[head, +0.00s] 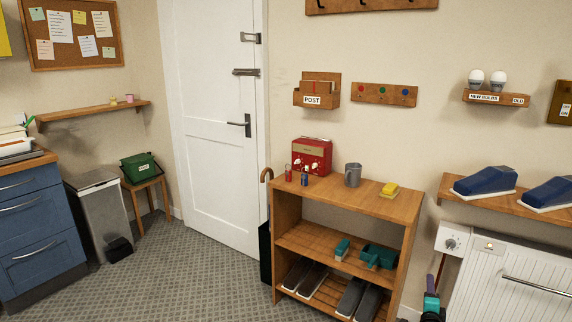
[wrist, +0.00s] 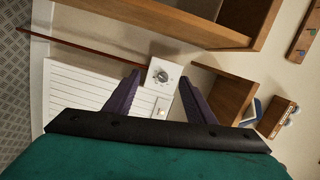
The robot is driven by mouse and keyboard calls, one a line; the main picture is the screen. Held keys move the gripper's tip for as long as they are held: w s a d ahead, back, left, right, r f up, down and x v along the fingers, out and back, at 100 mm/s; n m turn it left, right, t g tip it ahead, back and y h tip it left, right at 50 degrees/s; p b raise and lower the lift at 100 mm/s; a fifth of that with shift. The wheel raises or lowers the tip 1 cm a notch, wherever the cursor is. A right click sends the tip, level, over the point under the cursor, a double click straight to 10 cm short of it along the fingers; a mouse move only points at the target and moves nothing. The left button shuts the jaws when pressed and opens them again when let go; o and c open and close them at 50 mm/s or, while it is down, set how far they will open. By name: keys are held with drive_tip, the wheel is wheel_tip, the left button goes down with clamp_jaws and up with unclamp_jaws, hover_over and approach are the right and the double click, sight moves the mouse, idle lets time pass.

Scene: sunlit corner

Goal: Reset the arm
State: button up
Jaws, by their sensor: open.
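My gripper (wrist: 160,78) shows in the wrist view, with two dark purple fingers reaching up from a black bar and a teal body. The fingers are apart and hold nothing. Beyond the gap is the white box with a grey dial (wrist: 161,75), beside the white radiator (wrist: 85,85). I cannot tell how far the fingertips are from them.
In the head view, a wooden shelf unit (head: 288,238) holds a red box (head: 311,155), a grey mug (head: 353,175) and shoes below. The radiator (head: 510,283) and dial box (head: 452,240) sit under a wall shelf (head: 475,197) at right. Carpet (head: 170,275) before the door is clear.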

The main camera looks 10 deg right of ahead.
drive_tip(key=w+a+f+n+g+y+p, duration=0.1)
drive_tip(key=a+f+n+y+p, duration=0.3)
drive_tip(key=a, duration=0.7)
drive_tip(key=w+a+f+m+g+y, duration=0.1)
drive_tip(key=a+f, duration=0.5)
drive_tip(key=a, duration=0.4)
drive_tip(key=s+a+f+n+g+y+p, duration=0.1)
drive_tip(key=s+a+f+n+g, duration=0.2)
drive_tip(key=s+a+f, duration=0.3)
drive_tip(key=s+a+f+n+g+y+p, duration=0.15)
drive_tip(key=s+a+f, duration=0.3)
drive_tip(key=a, duration=0.45)
drive_tip(key=s+a+f+n+g+y+p, duration=0.1)
drive_tip(key=s+a+f+n+g, duration=0.2)
drive_tip(key=s, duration=0.5)
drive_tip(key=s+a+f+n+g, duration=0.3)
drive_tip(key=s+a+g, duration=0.1)
drive_tip(key=s, duration=0.4)
drive_tip(key=s+a+r+n+g, duration=0.1)
drive_tip(key=s+n+g, duration=0.6)
drive_tip(key=s, duration=1)
drive_tip(key=shift+s+r+n, duration=0.25)
drive_tip(key=shift+r+n, duration=0.5)
drive_tip(key=shift+n, duration=0.2)
drive_tip(key=shift+y, duration=0.25)
